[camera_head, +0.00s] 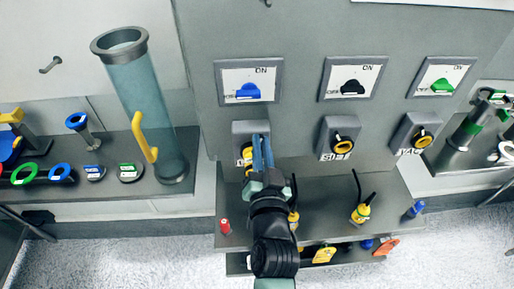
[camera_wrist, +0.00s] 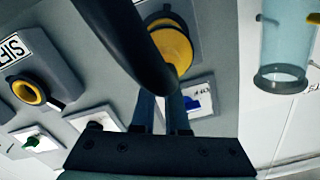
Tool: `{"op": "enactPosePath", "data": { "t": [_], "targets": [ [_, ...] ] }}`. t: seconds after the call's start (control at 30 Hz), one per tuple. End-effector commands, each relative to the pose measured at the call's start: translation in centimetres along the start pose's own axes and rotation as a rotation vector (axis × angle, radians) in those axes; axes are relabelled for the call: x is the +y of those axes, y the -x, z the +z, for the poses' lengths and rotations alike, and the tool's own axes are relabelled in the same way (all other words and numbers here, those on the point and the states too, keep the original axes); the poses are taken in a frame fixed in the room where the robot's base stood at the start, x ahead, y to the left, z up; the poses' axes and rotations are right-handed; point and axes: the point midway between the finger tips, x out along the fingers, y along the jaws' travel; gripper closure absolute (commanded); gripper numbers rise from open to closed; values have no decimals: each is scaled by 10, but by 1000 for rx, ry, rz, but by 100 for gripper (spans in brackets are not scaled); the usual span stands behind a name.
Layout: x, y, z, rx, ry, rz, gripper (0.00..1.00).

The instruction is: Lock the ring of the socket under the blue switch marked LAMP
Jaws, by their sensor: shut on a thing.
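The blue LAMP switch (camera_head: 247,91) is on the grey panel, and also shows in the wrist view (camera_wrist: 200,98). Its socket (camera_head: 243,129) is directly below it, partly covered by my gripper (camera_head: 261,143). In the wrist view the socket's yellow ring (camera_wrist: 160,19) surrounds a yellow plug face (camera_wrist: 174,48). A thick black cable (camera_wrist: 128,42) crosses in front. My gripper's narrow blue-grey fingers (camera_wrist: 162,102) reach the switch side of the ring and look shut on it. The cable hides the fingertips and exact contact.
The SIFT socket (camera_head: 340,133) and VAC socket (camera_head: 417,127) stand to the right under black and green switches. A shelf below holds yellow plugs with black cables (camera_head: 361,213) and a red item (camera_head: 225,226). A clear tube (camera_head: 150,110) stands left.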

Motion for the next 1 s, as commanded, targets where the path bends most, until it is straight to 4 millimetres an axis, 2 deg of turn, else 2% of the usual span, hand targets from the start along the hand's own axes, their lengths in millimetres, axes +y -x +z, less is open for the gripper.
{"op": "enactPosePath", "data": {
  "t": [0.3, 0.8, 0.83, 0.97, 1.0],
  "targets": [
    [5, 0, 1, -2, -103, 1, 100],
    [6, 0, 1, -3, -119, 1, 100],
    [6, 0, 1, -3, -119, 1, 83],
    [6, 0, 1, -2, -118, 1, 59],
    [6, 0, 1, -2, -118, 1, 57]
  ]
}}
